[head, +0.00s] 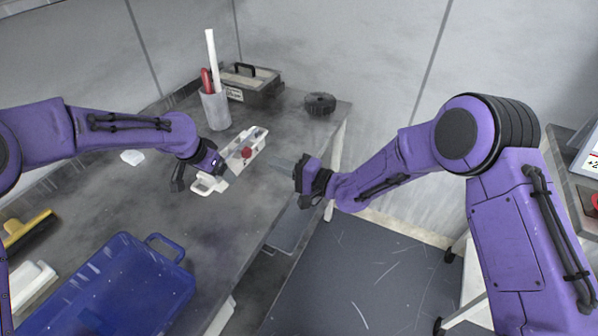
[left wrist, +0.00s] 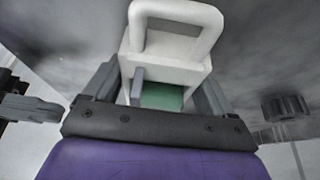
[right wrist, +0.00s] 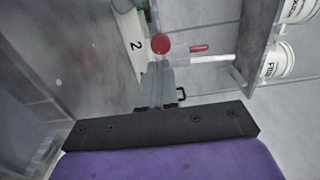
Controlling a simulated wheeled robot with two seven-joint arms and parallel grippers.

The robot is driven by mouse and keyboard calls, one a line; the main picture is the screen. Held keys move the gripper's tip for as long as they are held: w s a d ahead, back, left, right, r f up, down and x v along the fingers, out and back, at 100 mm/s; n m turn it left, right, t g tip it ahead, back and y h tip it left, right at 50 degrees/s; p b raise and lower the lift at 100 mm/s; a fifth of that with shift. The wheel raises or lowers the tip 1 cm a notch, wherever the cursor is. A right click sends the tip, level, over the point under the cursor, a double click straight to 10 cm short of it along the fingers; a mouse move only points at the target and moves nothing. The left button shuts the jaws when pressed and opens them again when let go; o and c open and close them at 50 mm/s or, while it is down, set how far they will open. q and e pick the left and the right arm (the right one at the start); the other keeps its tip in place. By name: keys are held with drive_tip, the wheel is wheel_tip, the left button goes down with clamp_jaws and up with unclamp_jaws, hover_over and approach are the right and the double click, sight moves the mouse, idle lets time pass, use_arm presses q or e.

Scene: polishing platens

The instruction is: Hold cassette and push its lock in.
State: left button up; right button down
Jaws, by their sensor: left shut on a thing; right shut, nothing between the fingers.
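The white cassette (head: 256,139) is a long open frame with a red part (head: 246,152), perhaps its lock, near its middle. My left gripper (head: 222,172) is shut on the cassette near its handle end. In the left wrist view, the fingers flank the white cassette body (left wrist: 165,68), with its loop handle on top and green inside. My right gripper (head: 272,163) is shut and empty, pointing at the cassette from the right with a gap between. In the right wrist view, its closed fingers (right wrist: 155,75) lie just below a round red face (right wrist: 161,43).
The grey bench (head: 215,240) holds a cup (head: 215,110) with a white stick and red tool, a grey toolbox (head: 250,85), a black round part (head: 320,103), and a blue bin (head: 125,290). The bench edge runs between my arms.

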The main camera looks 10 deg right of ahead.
use_arm(q)
drive_tip(key=shift+a, duration=0.1)
use_arm(e)
drive_tip(key=v, duration=0.7)
drive_tip(key=shift+s+d, duration=0.1)
drive_tip(key=shift+d, duration=0.05)
use_arm(q)
drive_tip(key=o, duration=1)
drive_tip(key=shift+c, duration=0.2)
